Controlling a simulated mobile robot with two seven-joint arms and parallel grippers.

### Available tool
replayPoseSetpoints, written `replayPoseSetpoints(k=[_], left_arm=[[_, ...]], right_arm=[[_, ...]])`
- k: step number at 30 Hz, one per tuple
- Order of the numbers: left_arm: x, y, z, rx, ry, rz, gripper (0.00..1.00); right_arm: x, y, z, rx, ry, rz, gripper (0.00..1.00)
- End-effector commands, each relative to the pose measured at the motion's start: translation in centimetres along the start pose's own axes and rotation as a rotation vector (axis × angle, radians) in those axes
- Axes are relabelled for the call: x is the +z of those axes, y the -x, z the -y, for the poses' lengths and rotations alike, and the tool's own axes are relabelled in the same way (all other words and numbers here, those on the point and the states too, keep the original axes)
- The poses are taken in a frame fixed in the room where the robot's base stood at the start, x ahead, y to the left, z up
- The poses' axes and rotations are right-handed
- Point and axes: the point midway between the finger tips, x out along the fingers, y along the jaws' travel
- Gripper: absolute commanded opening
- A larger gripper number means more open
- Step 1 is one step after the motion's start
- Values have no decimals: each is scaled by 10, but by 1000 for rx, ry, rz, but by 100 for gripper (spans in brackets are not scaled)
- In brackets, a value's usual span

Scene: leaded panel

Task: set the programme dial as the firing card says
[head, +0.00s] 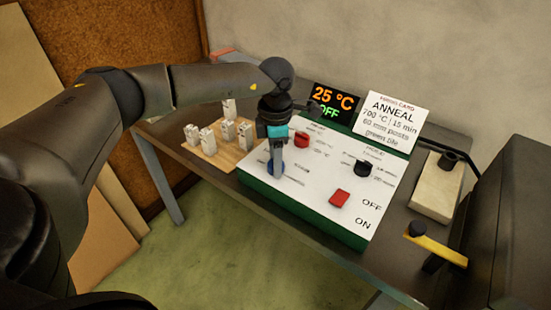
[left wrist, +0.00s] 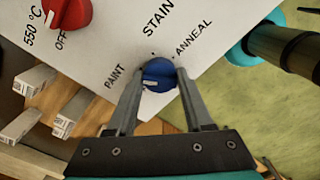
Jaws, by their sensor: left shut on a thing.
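The programme dial (left wrist: 158,74) is a blue knob on the white panel, with PAINT, STAIN and ANNEAL printed around it. My left gripper (left wrist: 160,88) has its two fingers on either side of the knob and is shut on it. A pale mark shows on the knob's near side; I cannot tell for sure which label it points to. In the head view my left gripper (head: 275,172) reaches down to the panel and largely hides the dial. The firing card (head: 392,122) reads ANNEAL, 700 °C, 15 min, 60 mm posts, green tile. My right gripper is not in view.
The panel (head: 318,215) also carries a red knob (head: 302,140), a black knob (head: 363,168) and a red switch (head: 339,199) beside OFF and ON. A display (head: 335,103) reads 25 °C OFF. Several pale posts (head: 208,138) stand left. A pale block (head: 437,187) lies right.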

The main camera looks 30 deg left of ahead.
Motion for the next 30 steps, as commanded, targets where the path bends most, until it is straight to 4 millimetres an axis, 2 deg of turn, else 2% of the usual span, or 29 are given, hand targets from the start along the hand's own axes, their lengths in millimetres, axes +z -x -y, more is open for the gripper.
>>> replayPoseSetpoints(k=[30], left_arm=[[1,0,-1,3,-966,2,0]], right_arm=[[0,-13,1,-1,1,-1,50]])
